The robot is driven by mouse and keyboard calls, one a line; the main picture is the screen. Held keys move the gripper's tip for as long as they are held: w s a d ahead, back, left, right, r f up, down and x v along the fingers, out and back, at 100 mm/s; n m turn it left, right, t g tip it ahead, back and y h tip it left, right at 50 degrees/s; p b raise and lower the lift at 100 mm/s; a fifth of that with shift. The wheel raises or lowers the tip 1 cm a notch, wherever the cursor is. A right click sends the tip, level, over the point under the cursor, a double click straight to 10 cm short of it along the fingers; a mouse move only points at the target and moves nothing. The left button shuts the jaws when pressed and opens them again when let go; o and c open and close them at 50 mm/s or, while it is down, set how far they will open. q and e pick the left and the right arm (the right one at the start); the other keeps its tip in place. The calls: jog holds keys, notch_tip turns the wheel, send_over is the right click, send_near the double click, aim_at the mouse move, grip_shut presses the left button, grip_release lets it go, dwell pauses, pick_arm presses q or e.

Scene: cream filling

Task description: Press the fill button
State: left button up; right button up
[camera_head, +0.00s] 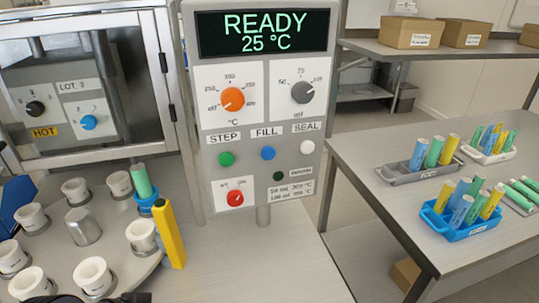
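The fill button (267,153) is a round blue button under the FILL label, in the middle of the grey control panel (262,183). To its left is the green STEP button (226,159); to its right is the white SEAL button (307,147). The panel's display (264,33) reads READY and 25 °C. Nothing touches or covers the fill button. A dark shape at the bottom left edge may be part of my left gripper (125,298); its fingers cannot be made out. My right gripper is not in view.
White cups (93,275) stand in a ring on the left, one place holding a green tube (142,181). A yellow post (170,235) stands beside them. The right table (390,215) bears tube trays, including a blue one (470,232). The surface below the panel is clear.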

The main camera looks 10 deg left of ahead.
pick_arm(q)
grip_shut()
dwell(1.4)
